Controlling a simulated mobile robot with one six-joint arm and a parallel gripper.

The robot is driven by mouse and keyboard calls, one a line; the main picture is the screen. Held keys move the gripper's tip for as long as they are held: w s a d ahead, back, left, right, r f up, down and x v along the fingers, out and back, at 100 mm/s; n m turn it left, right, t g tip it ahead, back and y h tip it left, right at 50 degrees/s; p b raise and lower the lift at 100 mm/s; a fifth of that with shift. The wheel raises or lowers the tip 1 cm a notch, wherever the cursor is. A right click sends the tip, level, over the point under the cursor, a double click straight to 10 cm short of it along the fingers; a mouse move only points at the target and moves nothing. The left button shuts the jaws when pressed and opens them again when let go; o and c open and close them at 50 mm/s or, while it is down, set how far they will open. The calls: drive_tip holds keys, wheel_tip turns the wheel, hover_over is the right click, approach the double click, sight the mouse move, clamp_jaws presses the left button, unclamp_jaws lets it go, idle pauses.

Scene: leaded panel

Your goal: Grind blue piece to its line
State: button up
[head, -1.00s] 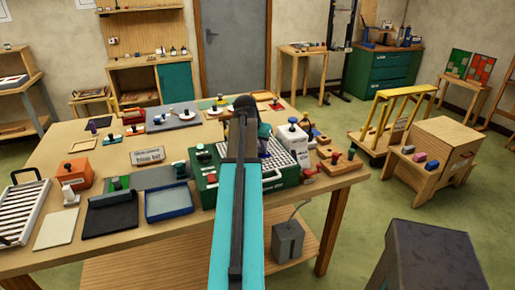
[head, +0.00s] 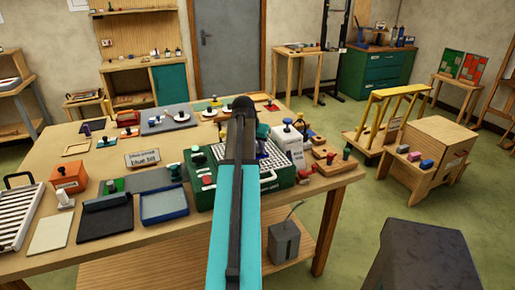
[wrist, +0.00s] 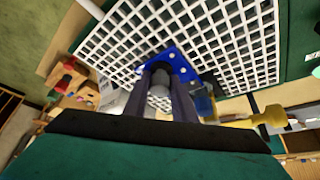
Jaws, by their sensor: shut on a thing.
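The blue piece (wrist: 178,66) is a flat blue plate with several pale dots, held at the tips of my gripper (wrist: 164,82) in the wrist view. The dark fingers are shut on it. It lies over the white grid (wrist: 120,42) of the grinder; I cannot tell whether it touches anything. In the head view the green grinder (head: 199,186) stands near the table's front right, and my arm reaches over it. No line can be made out on the piece.
A wooden block with knobs (head: 330,164) is at the table's right edge. A yellow handle (wrist: 262,121) shows in the wrist view.

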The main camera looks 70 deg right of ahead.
drive_tip(key=shift+w, duration=0.2)
drive_tip(key=shift+w+a, duration=0.15)
drive_tip(key=shift+a, duration=0.05)
drive_tip(key=shift+a, duration=0.15)
drive_tip(key=shift+s+a+p, duration=0.45)
drive_tip(key=shift+s+a, duration=0.85)
drive_tip(key=shift+a, duration=0.1)
drive_tip(key=o, duration=1.1)
